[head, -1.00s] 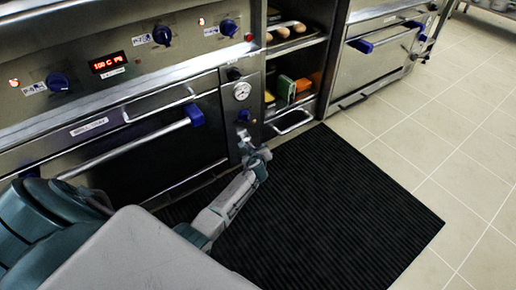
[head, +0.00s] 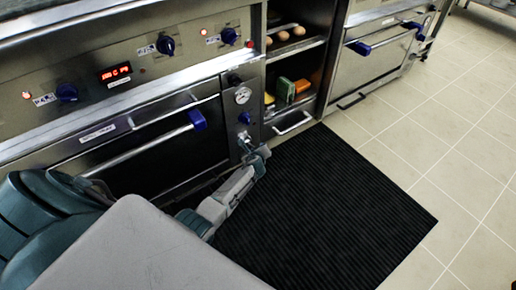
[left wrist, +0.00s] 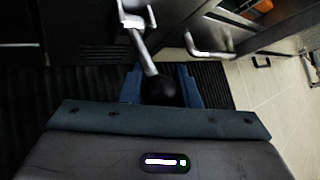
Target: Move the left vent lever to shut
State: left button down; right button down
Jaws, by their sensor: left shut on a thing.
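The vent lever (left wrist: 144,52) shows in the left wrist view as a pale metal rod running from a bracket at the top down to a dark round knob (left wrist: 158,91). My left gripper (left wrist: 160,88) has its two blue fingers on either side of this knob and is shut on it. In the head view my left gripper (head: 257,157) is at the lower part of the narrow oven side panel (head: 241,120), below a round gauge and a blue knob. The lever is mostly hidden there, and its exact setting cannot be read. My right gripper is not in view.
The oven door (head: 150,155) with its bar handle is left of the panel. An open shelf unit (head: 294,65) with food and a pull handle (head: 293,123) is to the right. A black ribbed mat (head: 320,205) covers the floor in front, with clear tiles beyond.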

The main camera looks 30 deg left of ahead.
pick_arm(q)
jog(key=shift+w+a+r, duration=0.2)
jog(key=shift+w+r, duration=0.05)
jog(key=shift+r, duration=0.35)
jog(key=shift+a+r, duration=0.15)
jog(key=shift+r, duration=0.1)
jog(key=c, duration=1.1)
grip_release()
jog(key=shift+s+f, duration=0.1)
